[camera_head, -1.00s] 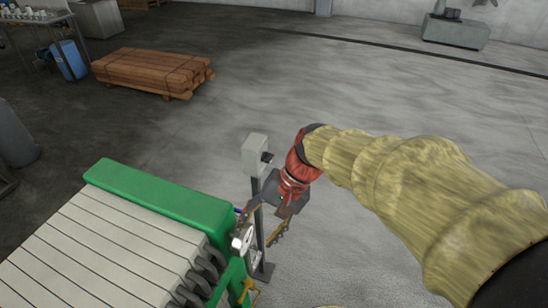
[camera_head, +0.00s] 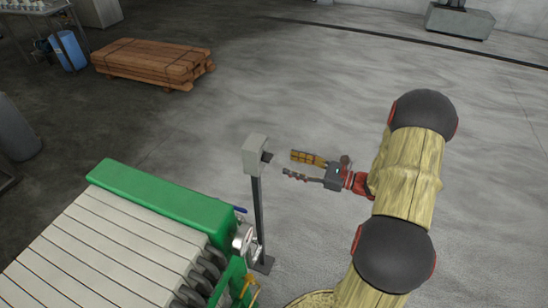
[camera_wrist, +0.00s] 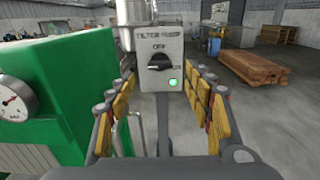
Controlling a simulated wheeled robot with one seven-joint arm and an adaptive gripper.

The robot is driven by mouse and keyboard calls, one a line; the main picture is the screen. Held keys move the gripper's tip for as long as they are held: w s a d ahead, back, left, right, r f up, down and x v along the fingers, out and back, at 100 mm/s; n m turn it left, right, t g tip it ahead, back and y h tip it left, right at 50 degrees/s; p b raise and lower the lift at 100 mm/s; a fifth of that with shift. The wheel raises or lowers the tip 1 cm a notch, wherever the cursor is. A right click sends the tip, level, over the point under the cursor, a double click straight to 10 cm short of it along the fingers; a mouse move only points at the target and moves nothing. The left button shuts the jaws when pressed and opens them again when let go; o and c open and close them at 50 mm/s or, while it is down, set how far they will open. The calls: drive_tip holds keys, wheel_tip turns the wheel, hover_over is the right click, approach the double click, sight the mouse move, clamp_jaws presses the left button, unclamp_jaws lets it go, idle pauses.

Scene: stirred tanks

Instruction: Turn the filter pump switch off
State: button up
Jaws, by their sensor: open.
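The filter pump switch box (camera_head: 256,155) is a grey box on a thin dark post, right of the green filter press. In the wrist view the box (camera_wrist: 158,45) faces me, labelled "FILTER PUMP" and "OFF". Its black rotary knob (camera_wrist: 158,63) lies roughly sideways, and a small green lamp (camera_wrist: 173,82) glows at its lower right. In the head view the knob (camera_head: 267,157) sticks out towards my gripper. My gripper (camera_head: 298,167) is open and empty, to the right of the box and apart from it. In the wrist view its yellow-padded fingers frame the box.
The green filter press (camera_head: 160,200) with pale plates fills the lower left, close to the post. A pressure gauge (camera_wrist: 14,102) sits on its side. A timber stack (camera_head: 150,62) lies farther back. The floor right of the post is open.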

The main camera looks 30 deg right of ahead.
sight(267, 158)
drive_tip(key=b+x, duration=0.1)
drive_tip(key=x, duration=0.6)
drive_tip(key=shift+w+a, duration=0.2)
drive_tip(key=shift+w, duration=0.05)
drive_tip(key=shift+c, duration=0.2)
drive_tip(key=c, duration=1.1)
